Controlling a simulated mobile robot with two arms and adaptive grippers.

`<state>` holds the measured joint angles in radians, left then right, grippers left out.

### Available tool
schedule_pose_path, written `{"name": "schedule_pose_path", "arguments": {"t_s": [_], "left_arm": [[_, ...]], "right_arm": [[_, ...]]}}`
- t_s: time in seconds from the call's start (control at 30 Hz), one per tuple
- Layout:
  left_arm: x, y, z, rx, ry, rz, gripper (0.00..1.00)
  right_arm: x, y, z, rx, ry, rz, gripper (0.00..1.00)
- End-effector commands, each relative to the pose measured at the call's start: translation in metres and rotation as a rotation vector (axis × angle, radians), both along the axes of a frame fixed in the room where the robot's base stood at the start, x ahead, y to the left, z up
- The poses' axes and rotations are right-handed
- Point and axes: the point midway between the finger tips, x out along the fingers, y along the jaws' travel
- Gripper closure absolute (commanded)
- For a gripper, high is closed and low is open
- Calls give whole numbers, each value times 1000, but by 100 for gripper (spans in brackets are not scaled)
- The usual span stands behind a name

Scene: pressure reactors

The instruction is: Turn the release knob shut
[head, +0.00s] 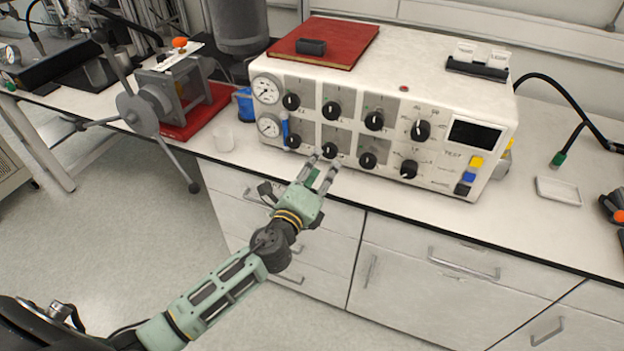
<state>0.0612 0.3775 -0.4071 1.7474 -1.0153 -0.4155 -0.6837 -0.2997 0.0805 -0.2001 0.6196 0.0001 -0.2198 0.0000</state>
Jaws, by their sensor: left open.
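A white control unit (400,82) stands on the bench, with two rows of black knobs on its front panel. I cannot tell from labels which knob is the release knob. My left gripper (324,174) is open, its two fingers pointing at the lower row. Its fingertips are just in front of and below one lower-row knob (330,150), and I cannot tell if they touch it. Another lower knob (368,160) is to the right of the fingers, and one (294,141) is to the left. My right gripper does not show.
A white cup (224,138) and a handwheel device (150,105) stand further left. A small white tray (558,190) lies at right. Drawers (440,285) front the bench.

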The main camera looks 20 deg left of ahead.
Motion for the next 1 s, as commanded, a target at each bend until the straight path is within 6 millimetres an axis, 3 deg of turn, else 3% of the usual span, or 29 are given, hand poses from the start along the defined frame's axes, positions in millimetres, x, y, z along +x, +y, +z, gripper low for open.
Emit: {"name": "schedule_pose_path", "arguments": {"t_s": [0.1,0.3,0.83,0.93,1.0], "left_arm": [[-22,1,-1,1,2,-1,60],[-41,2,0,0,1,0,60],[-43,2,0,1,0,0,60],[-43,4,-13,-18,26,6,60],[-44,8,-37,-58,75,18,60]], "right_arm": [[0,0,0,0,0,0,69],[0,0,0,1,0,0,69],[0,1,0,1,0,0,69],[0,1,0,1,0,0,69],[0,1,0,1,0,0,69]]}}
